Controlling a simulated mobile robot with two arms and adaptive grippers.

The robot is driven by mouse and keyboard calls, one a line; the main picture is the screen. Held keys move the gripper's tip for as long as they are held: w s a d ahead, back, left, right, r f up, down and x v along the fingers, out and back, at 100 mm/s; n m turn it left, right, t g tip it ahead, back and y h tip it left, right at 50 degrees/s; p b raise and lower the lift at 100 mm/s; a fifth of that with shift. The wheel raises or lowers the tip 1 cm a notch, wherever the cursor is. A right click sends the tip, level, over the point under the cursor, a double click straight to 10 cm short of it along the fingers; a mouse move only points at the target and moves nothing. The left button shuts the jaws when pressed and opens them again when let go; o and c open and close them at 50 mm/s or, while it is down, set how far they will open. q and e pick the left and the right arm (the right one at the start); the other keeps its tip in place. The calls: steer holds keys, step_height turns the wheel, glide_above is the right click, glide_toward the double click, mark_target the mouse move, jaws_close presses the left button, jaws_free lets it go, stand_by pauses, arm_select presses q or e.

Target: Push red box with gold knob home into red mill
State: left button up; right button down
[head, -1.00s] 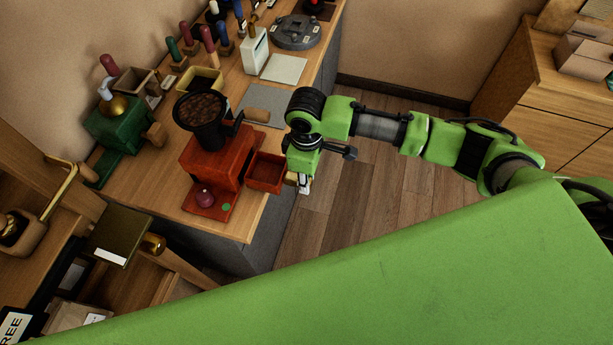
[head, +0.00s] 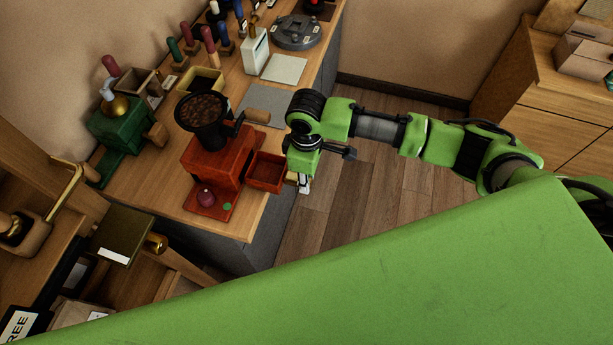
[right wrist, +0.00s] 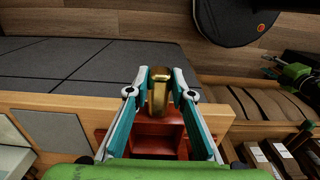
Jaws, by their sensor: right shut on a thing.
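The red mill (head: 215,158) stands on the wooden counter with dark beans in its black hopper (head: 203,112). The red box (head: 267,171) sticks out from the mill's right side, open at the top. In the right wrist view, the box (right wrist: 158,136) lies behind the gold knob (right wrist: 159,88). My right gripper (right wrist: 160,92) has its fingers on both sides of the knob and is shut on it. In the head view, my right gripper (head: 304,184) is at the box's outer end, mostly hidden under the wrist. My left gripper is not in view.
A green mill (head: 121,125) stands at the back left of the counter. A grey mat (head: 264,104), a white canister (head: 255,51) and several coloured-handled tools are farther along. A drawer with a brass knob (head: 155,243) is at lower left. Floor is free right of the counter.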

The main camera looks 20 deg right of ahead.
mark_target(295, 176)
stand_by(0.4)
steer(key=shift+p, duration=0.5)
steer(key=shift+w+a, duration=0.5)
steer(key=shift+a, duration=0.25)
steer(key=shift+r, duration=0.1)
steer(key=shift+d+p, duration=0.1)
steer(key=shift+p, duration=0.3)
steer(key=shift+s+d+f, duration=0.2)
steer(key=shift+s+f, duration=0.05)
stand_by(1.4)
steer(key=shift+w+a, duration=0.15)
steer(key=shift+a, duration=0.05)
steer(key=shift+w+a, duration=0.45)
steer(key=shift+a, duration=0.15)
